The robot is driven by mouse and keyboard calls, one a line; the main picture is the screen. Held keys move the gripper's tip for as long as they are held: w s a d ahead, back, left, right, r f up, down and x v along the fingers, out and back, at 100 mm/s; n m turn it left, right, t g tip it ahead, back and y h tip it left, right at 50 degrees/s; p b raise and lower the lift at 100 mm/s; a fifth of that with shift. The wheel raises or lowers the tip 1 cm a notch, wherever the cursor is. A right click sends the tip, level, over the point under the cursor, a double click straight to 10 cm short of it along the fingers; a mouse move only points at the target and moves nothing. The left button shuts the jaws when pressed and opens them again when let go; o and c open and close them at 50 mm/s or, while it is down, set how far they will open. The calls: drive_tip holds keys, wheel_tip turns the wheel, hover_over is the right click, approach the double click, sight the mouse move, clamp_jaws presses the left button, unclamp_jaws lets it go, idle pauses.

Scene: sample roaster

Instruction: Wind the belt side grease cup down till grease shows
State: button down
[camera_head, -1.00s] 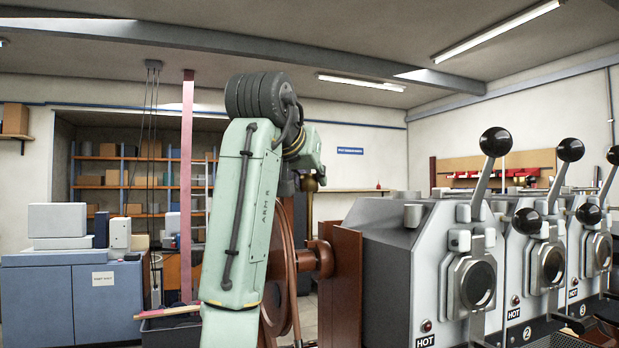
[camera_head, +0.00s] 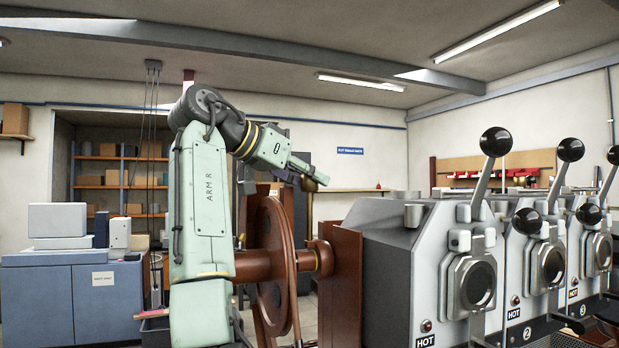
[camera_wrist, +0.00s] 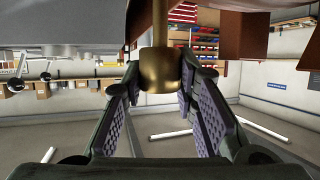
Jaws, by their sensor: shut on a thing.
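The brass grease cup (camera_wrist: 160,70) sits between the two padded fingers of my gripper (camera_wrist: 160,76) in the wrist view. A brass stem (camera_wrist: 159,22) runs from it to the top of that picture. The fingers are shut on the sides of the cup. In the head view my gripper (camera_head: 308,178) reaches in from the left, tilted a little downward, with a small brass-coloured bit of the cup (camera_head: 322,179) at its tip. The cup is mostly hidden there. I cannot see any grease.
A brown belt wheel (camera_head: 274,266) and shaft housing (camera_head: 340,275) stand just below my gripper. Grey roasters (camera_head: 400,250) with black-knobbed levers and HOT labels fill the right. A blue cabinet (camera_head: 70,305) is at left. Open air lies above the wheel.

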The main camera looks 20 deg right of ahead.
drive_tip(key=shift+m+g, duration=0.4)
drive_tip(key=shift+g, duration=0.1)
drive_tip(key=c, duration=1.5)
unclamp_jaws()
drive_tip(key=shift+c, duration=0.2)
drive_tip(key=shift+a, duration=0.1)
drive_tip(key=v, duration=0.7)
drive_tip(key=shift+a, duration=0.15)
drive_tip(key=shift+s, duration=0.1)
